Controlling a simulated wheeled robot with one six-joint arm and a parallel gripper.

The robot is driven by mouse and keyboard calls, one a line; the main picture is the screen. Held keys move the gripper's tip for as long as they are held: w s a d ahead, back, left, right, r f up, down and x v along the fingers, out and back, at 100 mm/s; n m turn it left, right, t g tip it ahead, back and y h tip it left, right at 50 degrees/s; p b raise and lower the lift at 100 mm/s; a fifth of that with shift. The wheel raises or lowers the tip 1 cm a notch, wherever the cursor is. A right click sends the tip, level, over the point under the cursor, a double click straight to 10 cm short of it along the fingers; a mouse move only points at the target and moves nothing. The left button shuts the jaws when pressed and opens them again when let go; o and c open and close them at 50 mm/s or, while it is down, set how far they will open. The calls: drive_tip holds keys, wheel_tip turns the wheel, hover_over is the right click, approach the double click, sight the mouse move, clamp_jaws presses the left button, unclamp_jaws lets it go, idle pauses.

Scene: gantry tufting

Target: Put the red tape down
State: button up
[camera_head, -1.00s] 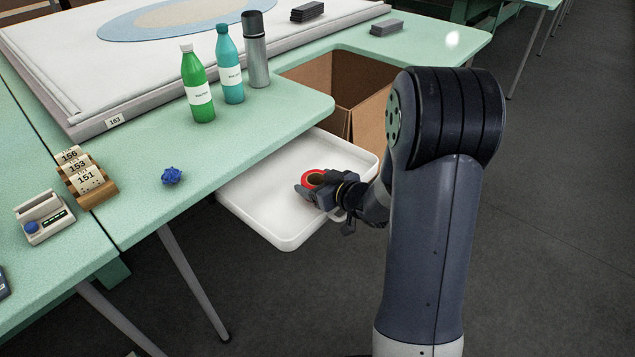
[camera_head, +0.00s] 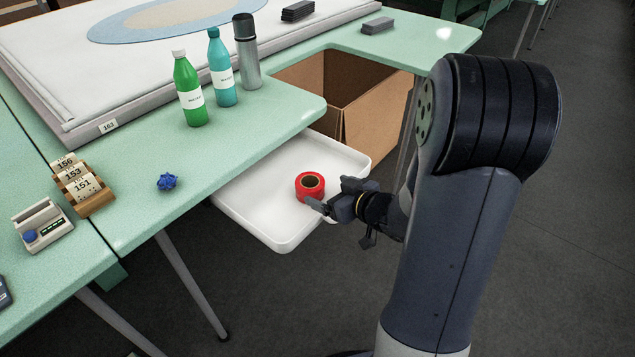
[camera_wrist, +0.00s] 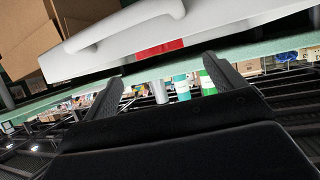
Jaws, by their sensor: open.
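The red tape (camera_head: 310,187) is a roll lying flat on the white tray (camera_head: 247,209), towards its right side. My gripper (camera_head: 328,196) is open and empty just right of the tape, apart from it, at the tray's right edge. In the wrist view my two fingers (camera_wrist: 162,88) are spread with nothing between them. A red strip (camera_wrist: 160,49) shows there beyond the tray's pale edge (camera_wrist: 108,55); it looks like part of the tape.
The tray juts out from under the green table (camera_head: 140,215). An open cardboard box (camera_head: 375,115) stands behind it. A green bottle (camera_head: 190,90), a teal bottle (camera_head: 222,70), a steel flask (camera_head: 247,55) and a blue spiky object (camera_head: 167,181) stand on the table.

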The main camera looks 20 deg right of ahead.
drive_tip(key=shift+p+v, duration=0.3)
drive_tip(key=shift+v, duration=1.6)
drive_tip(key=shift+w, duration=0.1)
drive_tip(key=shift+c, duration=0.2)
